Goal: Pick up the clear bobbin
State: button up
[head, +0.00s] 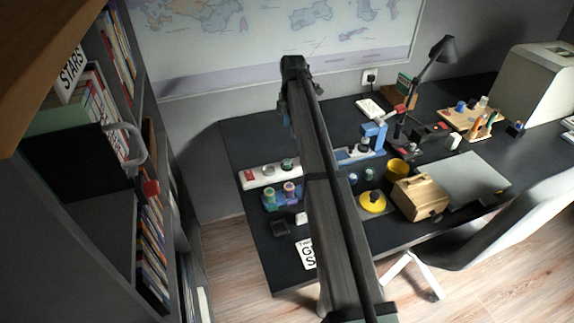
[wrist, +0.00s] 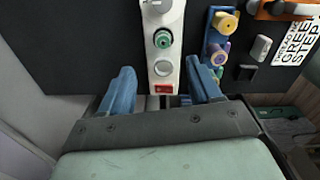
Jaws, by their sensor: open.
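A long white strip (head: 258,180) with a red end lies on the dark desk; it also shows in the wrist view (wrist: 154,50). A pale grey round piece (wrist: 163,69) sits near its red end, possibly the clear bobbin or just a round socket. A green bobbin (wrist: 163,39) stands farther along the strip. Another greyish round piece (wrist: 158,5) is cut by the top edge, so I cannot tell which is the clear bobbin. My gripper (wrist: 160,66) is open, its blue fingers apart on either side of the strip's red end in the picture, with nothing between them held.
A blue holder with spools (wrist: 216,48) is close to the right finger. A small grey block (wrist: 261,47) and a lettered card (wrist: 297,42) lie farther right.

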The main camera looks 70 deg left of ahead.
jog(key=s, duration=0.1)
send_over(287, 161)
notch_tip(287, 161, down, 9)
jog(key=shift+w+a+r, duration=0.1)
jog(key=shift+r, duration=0.05)
jog(key=shift+f, duration=2.65)
jog(key=shift+c, duration=0.4)
jog(key=c, duration=1)
jog(key=shift+c, duration=0.2)
jog(key=shift+r, duration=0.15)
